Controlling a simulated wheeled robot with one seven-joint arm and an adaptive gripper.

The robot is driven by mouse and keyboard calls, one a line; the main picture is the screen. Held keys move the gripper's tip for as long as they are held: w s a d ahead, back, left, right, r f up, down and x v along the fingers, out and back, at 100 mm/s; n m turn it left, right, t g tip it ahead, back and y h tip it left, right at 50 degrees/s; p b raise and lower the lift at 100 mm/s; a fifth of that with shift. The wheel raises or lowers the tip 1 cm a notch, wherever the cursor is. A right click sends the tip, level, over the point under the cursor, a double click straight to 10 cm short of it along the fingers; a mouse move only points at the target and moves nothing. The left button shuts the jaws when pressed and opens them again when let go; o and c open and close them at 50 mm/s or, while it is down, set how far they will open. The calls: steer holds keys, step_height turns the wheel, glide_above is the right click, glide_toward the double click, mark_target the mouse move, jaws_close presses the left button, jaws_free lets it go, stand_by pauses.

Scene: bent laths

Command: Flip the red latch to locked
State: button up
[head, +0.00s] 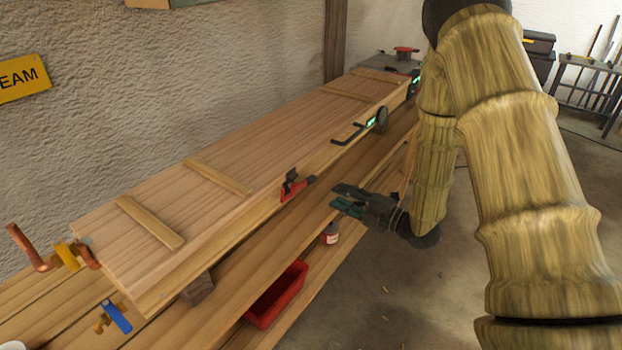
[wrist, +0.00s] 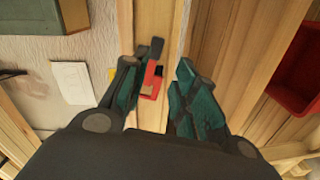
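The red latch (head: 296,187) is on the front side of the long wooden box, near its middle. It has a red body and a dark lever end standing up at its left. In the wrist view the red latch (wrist: 151,82) shows between the fingertips, nearer the left finger, with its dark end beside that finger. My gripper (head: 340,201) is in front of the latch, to its right in the head view, apart from it there. In the wrist view my gripper (wrist: 160,72) has its green-padded fingers spread, with nothing clearly held. Whether the left finger touches the latch cannot be told.
A black handle (head: 347,134) sticks out farther along the box. A red bin (head: 276,294) and a small jar (head: 331,234) stand below. Open floor lies right.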

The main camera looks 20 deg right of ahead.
mark_target(312, 181)
steer(key=p+x, duration=0.1)
steer(key=x, duration=0.2)
steer(key=p+x, duration=0.1)
steer(key=x, duration=0.3)
steer(key=p+x, duration=0.1)
steer(key=x, duration=0.2)
steer(key=shift+w+a+r, duration=0.2)
steer(key=shift+w+r, duration=0.1)
steer(key=shift+r, duration=0.05)
jaws_close()
